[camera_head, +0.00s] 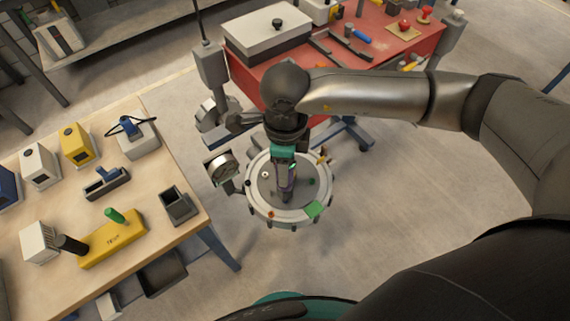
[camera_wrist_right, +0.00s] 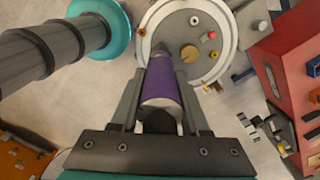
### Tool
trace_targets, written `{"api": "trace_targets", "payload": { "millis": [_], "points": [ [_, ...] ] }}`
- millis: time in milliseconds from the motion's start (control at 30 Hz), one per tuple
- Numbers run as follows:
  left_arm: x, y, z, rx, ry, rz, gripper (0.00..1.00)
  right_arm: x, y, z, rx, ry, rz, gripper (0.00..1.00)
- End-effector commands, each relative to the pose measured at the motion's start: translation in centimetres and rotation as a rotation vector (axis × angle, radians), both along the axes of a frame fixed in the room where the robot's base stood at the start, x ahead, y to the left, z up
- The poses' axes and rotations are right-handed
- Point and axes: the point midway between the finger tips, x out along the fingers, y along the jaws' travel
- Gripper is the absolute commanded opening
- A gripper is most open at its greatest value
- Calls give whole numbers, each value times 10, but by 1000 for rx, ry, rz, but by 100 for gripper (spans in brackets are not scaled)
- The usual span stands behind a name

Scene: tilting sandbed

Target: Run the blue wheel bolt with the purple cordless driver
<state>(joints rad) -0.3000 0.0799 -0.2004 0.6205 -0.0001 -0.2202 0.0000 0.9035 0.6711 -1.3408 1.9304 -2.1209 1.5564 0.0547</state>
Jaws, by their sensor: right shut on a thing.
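The purple cordless driver (camera_wrist_right: 162,80) is between the fingers of my right gripper (camera_wrist_right: 161,98), which is shut on it. Its dark nose points at the round grey wheel-like disc (camera_wrist_right: 176,22); I cannot tell whether the tip touches anything. In the head view my right gripper (camera_head: 284,160) is above the disc (camera_head: 258,208), and a bit of the purple driver (camera_head: 291,184) shows below it. Small coloured pieces sit on the disc and its rim. I cannot make out the blue wheel bolt. My left gripper is not in view.
A round gauge (camera_head: 221,167) stands beside the disc on the left. A wooden bench (camera_head: 165,240) with several tools and boxes is at left. A red table (camera_head: 375,22) with a grey case (camera_head: 268,38) is behind. The floor right of the disc is clear.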

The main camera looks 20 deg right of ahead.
Motion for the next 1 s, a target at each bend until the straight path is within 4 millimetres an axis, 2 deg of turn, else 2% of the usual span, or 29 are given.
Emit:
{"api": "trace_targets", "payload": {
  "millis": [1000],
  "points": [
    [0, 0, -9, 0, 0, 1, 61, 0, 0, -5, 0, 0, -1, 0]
  ]
}}
